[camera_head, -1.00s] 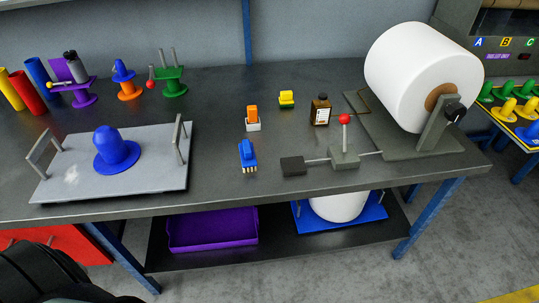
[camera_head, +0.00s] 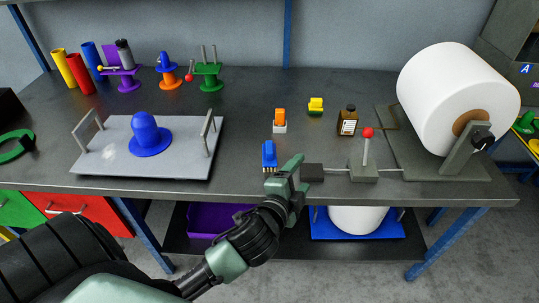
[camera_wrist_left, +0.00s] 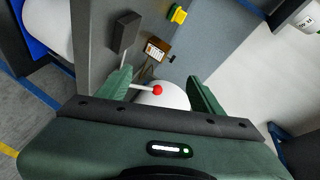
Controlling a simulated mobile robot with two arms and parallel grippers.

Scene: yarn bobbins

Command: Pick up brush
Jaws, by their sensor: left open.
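The brush (camera_head: 269,153) is small and blue with pale bristles. It stands near the front edge of the grey workbench (camera_head: 330,95) in the head view. My left gripper (camera_head: 288,172) is at the bench's front edge, just right of the brush and close to it. I cannot tell whether they touch. In the left wrist view the jaws (camera_wrist_left: 160,88) are open with nothing held between them, and the brush does not show there. My right gripper is not in view.
A dark block (camera_head: 312,172) and a red-knobbed lever (camera_head: 366,150) are right of the gripper. A grey tray (camera_head: 105,160) with a blue bobbin (camera_head: 147,135) is left.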

